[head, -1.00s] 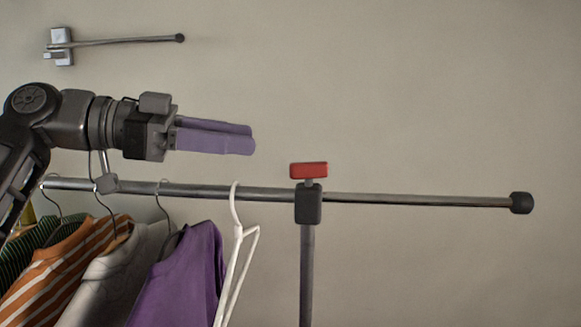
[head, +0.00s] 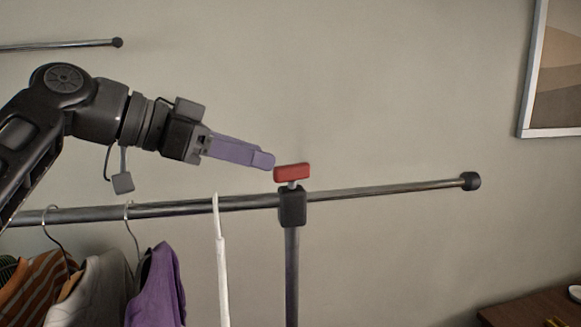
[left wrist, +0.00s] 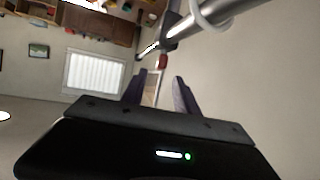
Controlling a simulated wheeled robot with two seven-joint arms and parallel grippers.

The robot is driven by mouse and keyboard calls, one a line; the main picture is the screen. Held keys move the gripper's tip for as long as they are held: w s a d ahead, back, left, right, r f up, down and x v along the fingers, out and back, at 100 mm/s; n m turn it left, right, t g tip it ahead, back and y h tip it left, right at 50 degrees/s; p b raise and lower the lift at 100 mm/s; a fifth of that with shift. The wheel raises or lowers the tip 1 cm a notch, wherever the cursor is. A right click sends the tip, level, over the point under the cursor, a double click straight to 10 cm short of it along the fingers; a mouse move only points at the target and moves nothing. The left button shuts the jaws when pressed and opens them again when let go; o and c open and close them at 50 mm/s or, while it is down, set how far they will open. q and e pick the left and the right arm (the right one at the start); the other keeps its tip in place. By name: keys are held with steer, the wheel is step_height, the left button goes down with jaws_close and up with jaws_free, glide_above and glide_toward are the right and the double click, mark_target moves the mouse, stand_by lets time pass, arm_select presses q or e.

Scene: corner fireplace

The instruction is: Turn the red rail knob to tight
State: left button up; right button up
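The red rail knob (head: 292,172) is a short bar on a thin stem above the dark clamp block (head: 292,206), where the rail meets its upright post. Its bar lies roughly along the rail in the head view. My left gripper (head: 267,160) points right, with its purple fingertips just left of the knob and seemingly a small gap from it. In the left wrist view the fingers (left wrist: 157,82) stand apart with nothing between them, and the red knob (left wrist: 162,62) shows just beyond the tips. My right gripper is in neither view.
The metal rail (head: 390,190) runs below my gripper to a dark end cap (head: 471,181). A white hanger (head: 221,260) and several garments, including a purple one (head: 158,285), hang at left. A framed picture (head: 555,75) is on the right wall.

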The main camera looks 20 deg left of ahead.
mark_target(287, 165)
arm_select(q)
steer(key=shift+f, duration=0.1)
steer(key=p+x, duration=0.1)
steer(key=x, duration=0.6)
steer(key=shift+w+d, duration=0.15)
steer(key=shift+w, duration=0.1)
steer(key=shift+c, duration=0.5)
jaws_close()
